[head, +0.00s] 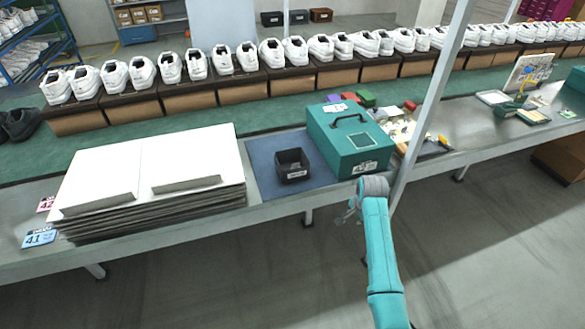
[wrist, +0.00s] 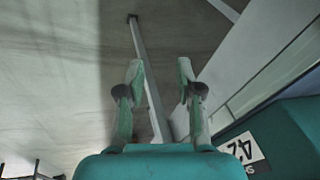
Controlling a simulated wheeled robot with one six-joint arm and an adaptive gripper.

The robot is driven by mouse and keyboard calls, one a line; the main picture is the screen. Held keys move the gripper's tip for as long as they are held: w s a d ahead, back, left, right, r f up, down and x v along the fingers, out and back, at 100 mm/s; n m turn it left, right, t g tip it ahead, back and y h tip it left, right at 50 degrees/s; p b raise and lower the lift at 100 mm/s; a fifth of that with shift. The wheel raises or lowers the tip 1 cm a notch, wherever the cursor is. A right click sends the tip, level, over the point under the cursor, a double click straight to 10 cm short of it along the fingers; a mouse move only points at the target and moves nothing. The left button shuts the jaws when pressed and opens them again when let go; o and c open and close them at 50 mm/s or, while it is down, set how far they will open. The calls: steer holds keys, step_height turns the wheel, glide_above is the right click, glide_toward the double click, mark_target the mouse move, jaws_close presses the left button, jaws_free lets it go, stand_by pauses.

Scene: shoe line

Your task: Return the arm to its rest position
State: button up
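My gripper (head: 350,212) hangs at the end of my teal arm, just off the front edge of the workbench. In the wrist view my gripper (wrist: 160,85) has its two fingers apart, with nothing between them but the floor and a grey leg behind. The teal box (head: 345,140) with a black handle stands on the bench just beyond my wrist. Its side with a "42" label also shows at the lower right of the wrist view (wrist: 290,140).
A small black bin (head: 292,166) sits on a blue mat (head: 263,160) left of the box. Stacked white panels (head: 150,170) lie further left. A grey post (head: 432,95) rises right of my wrist. White shoes on brown boxes line the back. Floor in front is clear.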

steer(key=s+a+f+n+t, duration=0.1)
steer(key=s+f+n+t, duration=0.2)
steer(key=s+f, duration=1.1)
steer(key=s+a+r+n+t, duration=0.1)
steer(key=s+r+n+t, duration=0.1)
steer(key=s, duration=1.6)
steer(key=s+a+r+n+t, duration=0.1)
steer(key=s+r+n+t, duration=0.1)
steer(key=s+r, duration=0.55)
steer(key=s+r+n+t, duration=0.1)
steer(key=s+r, duration=0.3)
steer(key=s, duration=0.6)
steer(key=s+r+n+t, duration=0.1)
steer(key=s+r, duration=0.4)
steer(key=r, duration=0.3)
steer(key=s+r+n+t, duration=0.1)
steer(key=s+r+t, duration=0.1)
steer(key=s+r, duration=0.3)
step_height(320, 180, up, 4)
steer(key=shift+r+n, duration=0.15)
steer(key=shift+n, duration=0.15)
